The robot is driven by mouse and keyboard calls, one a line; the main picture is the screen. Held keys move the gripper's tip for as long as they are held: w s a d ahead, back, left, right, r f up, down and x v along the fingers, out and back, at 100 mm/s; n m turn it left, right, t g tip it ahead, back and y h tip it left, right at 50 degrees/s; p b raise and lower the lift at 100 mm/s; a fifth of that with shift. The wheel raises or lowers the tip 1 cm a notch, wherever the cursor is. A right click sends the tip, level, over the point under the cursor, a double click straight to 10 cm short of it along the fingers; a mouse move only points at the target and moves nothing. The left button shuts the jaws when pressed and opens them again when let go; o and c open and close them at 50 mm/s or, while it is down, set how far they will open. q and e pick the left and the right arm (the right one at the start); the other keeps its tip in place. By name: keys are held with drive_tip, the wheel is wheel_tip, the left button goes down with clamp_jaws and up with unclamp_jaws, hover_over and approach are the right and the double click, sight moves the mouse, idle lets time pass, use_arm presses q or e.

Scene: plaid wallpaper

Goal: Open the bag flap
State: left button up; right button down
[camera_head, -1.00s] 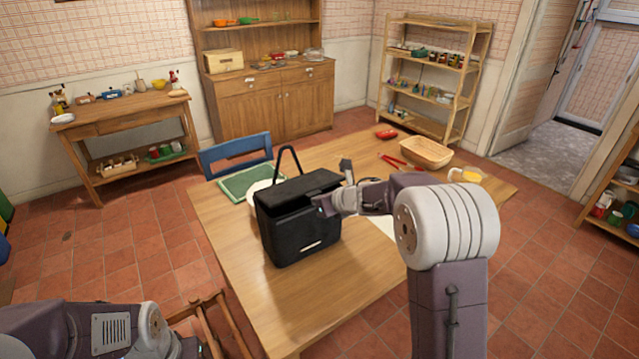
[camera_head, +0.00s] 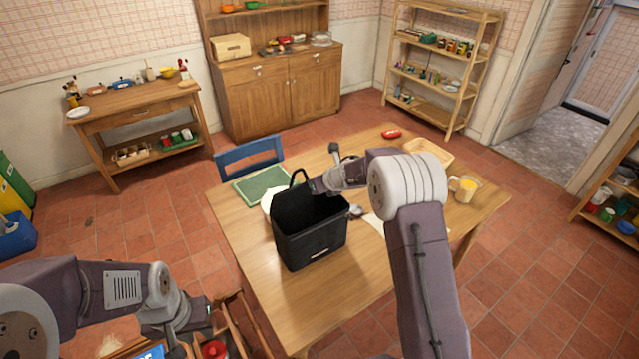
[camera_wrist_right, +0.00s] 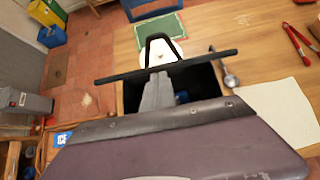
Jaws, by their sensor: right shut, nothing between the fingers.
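The black bag (camera_head: 312,245) stands upright on the wooden table, its dark opening facing up and its looped handle raised at the back. In the right wrist view the flap (camera_wrist_right: 165,67) shows nearly edge-on as a dark bar behind the opening (camera_wrist_right: 205,82), lifted off it. My right gripper (camera_wrist_right: 157,92) is shut and empty, over the opening in front of the flap; whether it touches the flap is unclear. In the head view its tips are hard to make out against the bag. My left gripper (camera_head: 192,335) is low at the left, away from the bag; its fingers are unclear.
The table (camera_head: 265,290) is clear in front of the bag. A green tray (camera_head: 262,185) and a white plate lie behind it. A spoon (camera_wrist_right: 230,76), white paper, a basket (camera_head: 430,150) and a mug (camera_head: 463,188) are to the right. A blue chair (camera_head: 248,152) stands behind.

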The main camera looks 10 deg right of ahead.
drive_tip(key=w+r+p, duration=0.1)
drive_tip(key=p, duration=0.1)
drive_tip(key=w+a+r+p, duration=0.1)
drive_tip(key=w+p, duration=0.1)
drive_tip(key=shift+w+a+r+p, duration=0.1)
drive_tip(key=shift+w+r+p, duration=0.15)
drive_tip(key=shift+r+p, duration=0.1)
drive_tip(key=shift+w+a+r+p, duration=0.1)
drive_tip(key=shift+w+a+p, duration=0.05)
drive_tip(key=shift+w+p, duration=0.4)
drive_tip(key=shift+w+a+p, duration=0.1)
drive_tip(key=shift+w+p, duration=0.15)
drive_tip(key=shift+p, duration=0.2)
drive_tip(key=shift+r+p, duration=0.8)
drive_tip(key=shift+f, duration=0.1)
